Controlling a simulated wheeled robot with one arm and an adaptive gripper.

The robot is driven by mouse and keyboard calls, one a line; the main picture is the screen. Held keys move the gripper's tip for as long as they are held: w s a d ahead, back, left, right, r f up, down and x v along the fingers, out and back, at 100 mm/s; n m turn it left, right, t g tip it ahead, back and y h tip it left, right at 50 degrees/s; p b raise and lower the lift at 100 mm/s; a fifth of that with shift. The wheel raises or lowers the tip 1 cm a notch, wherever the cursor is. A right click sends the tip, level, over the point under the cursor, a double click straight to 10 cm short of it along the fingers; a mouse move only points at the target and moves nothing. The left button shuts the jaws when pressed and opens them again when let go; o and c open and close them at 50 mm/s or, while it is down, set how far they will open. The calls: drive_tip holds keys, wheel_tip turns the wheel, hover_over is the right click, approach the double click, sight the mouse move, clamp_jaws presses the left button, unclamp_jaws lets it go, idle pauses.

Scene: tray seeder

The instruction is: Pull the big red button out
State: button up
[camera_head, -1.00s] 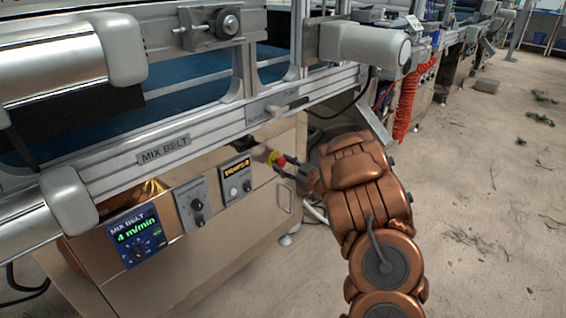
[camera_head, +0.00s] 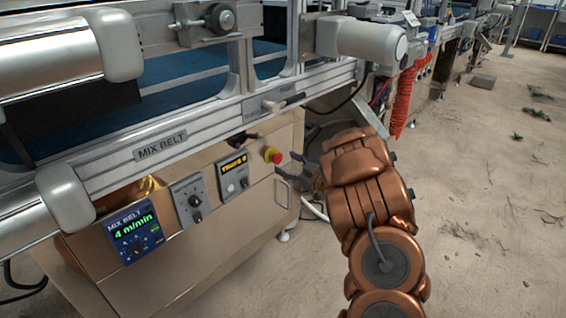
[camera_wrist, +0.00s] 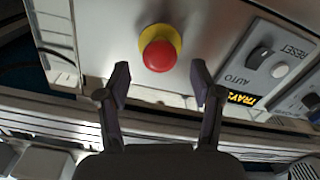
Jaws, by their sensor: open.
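The big red button (camera_head: 276,157) sits on a yellow collar on the front of the metal cabinet, right of the small display panel. In the wrist view the red button (camera_wrist: 159,56) shows whole, ahead of and between my two fingers. My gripper (camera_head: 293,168) is just right of the button in the head view, apart from it. In the wrist view my gripper (camera_wrist: 158,84) has its fingers spread wide with nothing between them. Nothing hides the button in either view.
Left of the button are a display panel (camera_head: 233,175), a knob panel (camera_head: 188,200) and a blue speed panel (camera_head: 134,236). The belt rail (camera_head: 160,148) runs above, with a lever (camera_head: 283,103) on it. Open floor lies to the right.

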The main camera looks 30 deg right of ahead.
drive_tip(key=v, duration=0.9)
idle(0.3)
